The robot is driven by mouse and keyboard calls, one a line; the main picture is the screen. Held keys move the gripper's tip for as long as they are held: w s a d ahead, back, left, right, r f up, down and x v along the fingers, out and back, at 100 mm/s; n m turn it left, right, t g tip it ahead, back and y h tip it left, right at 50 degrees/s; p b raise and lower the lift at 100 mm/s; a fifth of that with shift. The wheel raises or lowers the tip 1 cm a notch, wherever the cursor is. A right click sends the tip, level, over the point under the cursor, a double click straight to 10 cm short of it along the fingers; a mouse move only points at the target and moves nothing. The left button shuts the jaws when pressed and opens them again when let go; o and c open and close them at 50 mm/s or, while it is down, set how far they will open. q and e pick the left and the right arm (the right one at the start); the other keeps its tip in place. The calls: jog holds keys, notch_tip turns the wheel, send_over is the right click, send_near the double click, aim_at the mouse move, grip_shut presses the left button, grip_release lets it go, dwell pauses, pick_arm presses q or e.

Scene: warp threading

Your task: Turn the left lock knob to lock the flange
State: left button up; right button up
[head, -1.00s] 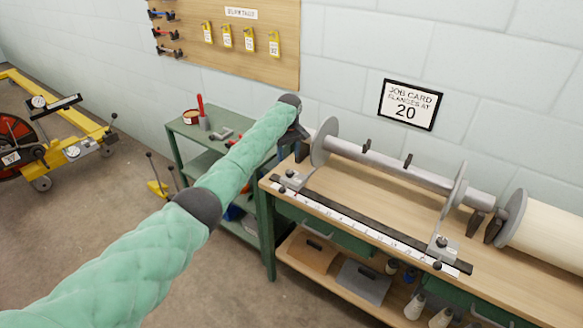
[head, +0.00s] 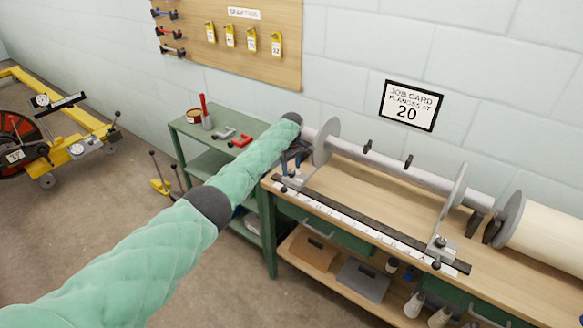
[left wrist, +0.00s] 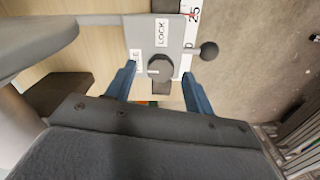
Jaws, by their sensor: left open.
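The left lock knob (left wrist: 160,67) is a dark round knob on a grey plate (left wrist: 146,38) with a LOCK label (left wrist: 161,32). My left gripper (left wrist: 161,76) is open, with one blue finger on each side of the knob and visible gaps between. In the head view my left gripper (head: 291,170) points down over the left end of the ruler, beside the left flange (head: 325,142), and hides the knob. The left flange is a grey disc on the beam's shaft (head: 385,167). My right gripper is not in view.
A ball-ended lever (left wrist: 208,50) sticks out beside the plate. The ruler (head: 350,221) runs along the bench front to the right clamp (head: 440,246). The right flange (head: 455,198) stands farther along the shaft. A green tool cart (head: 190,128) stands left of the bench.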

pick_arm(q)
jog(key=shift+f, duration=0.5)
jog(key=c, duration=1)
